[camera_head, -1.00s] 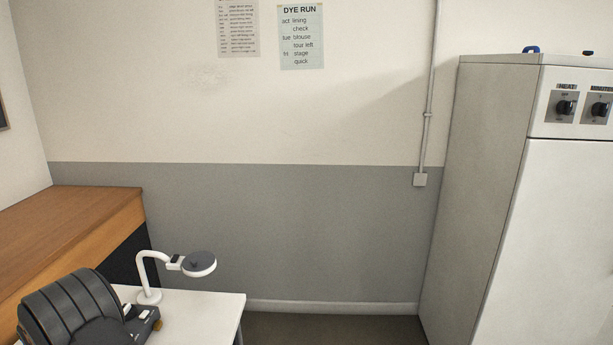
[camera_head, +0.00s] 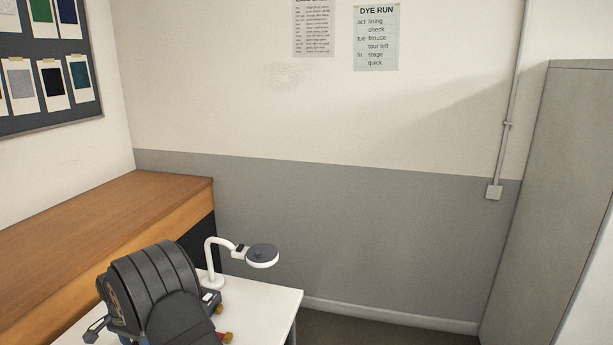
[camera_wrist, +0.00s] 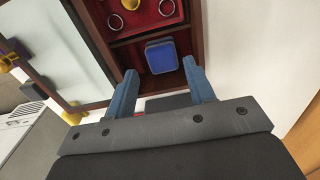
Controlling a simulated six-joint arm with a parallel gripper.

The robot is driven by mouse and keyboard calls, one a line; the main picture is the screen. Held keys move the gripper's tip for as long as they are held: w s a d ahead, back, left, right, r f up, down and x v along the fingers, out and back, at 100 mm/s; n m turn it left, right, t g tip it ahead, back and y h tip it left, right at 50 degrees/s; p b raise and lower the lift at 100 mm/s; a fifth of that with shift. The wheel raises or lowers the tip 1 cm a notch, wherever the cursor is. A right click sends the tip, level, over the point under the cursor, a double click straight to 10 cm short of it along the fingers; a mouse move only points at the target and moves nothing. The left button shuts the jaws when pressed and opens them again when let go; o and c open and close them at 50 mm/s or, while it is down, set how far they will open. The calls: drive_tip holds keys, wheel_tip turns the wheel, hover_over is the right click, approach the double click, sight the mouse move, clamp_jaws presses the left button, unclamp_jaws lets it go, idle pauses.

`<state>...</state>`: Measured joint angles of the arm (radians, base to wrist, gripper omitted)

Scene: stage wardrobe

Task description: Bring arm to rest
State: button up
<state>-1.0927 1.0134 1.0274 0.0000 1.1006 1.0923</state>
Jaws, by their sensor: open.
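My gripper (camera_wrist: 159,66) shows in the wrist view, with its two blue fingers spread apart. Nothing is held between them. Beyond the fingertips is a wooden case with a red lining (camera_wrist: 190,37). A blue block (camera_wrist: 161,57) lies in the case, seen between the fingers; I cannot tell how far off it is. In the head view I cannot make out my gripper.
Two rings and a gold item lie in the case, and a pale panel (camera_wrist: 68,45) is at its left. In the head view a white lamp (camera_head: 262,256) stands on a white table (camera_head: 283,302), near a dark ribbed shape (camera_head: 150,285). A wooden counter (camera_head: 110,225) runs behind.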

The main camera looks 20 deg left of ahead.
wheel_tip(320, 180, down, 7)
drive_tip(key=shift+f, duration=0.15)
wheel_tip(320, 180, up, 11)
drive_tip(key=d, duration=1.1)
drive_tip(key=shift+w+d+r, duration=0.1)
drive_tip(key=shift+d+r, duration=0.15)
drive_tip(key=shift+d, duration=0.1)
drive_tip(key=s+d+f, duration=0.1)
drive_tip(key=s+d, duration=0.3)
drive_tip(key=d, duration=0.8)
drive_tip(key=s+d, duration=0.5)
drive_tip(key=d, duration=0.7)
drive_tip(key=s+a+f, duration=0.2)
drive_tip(key=a+f, duration=0.1)
drive_tip(key=a, duration=0.1)
drive_tip(key=shift+s+f, duration=0.3)
drive_tip(key=shift+s, duration=0.1)
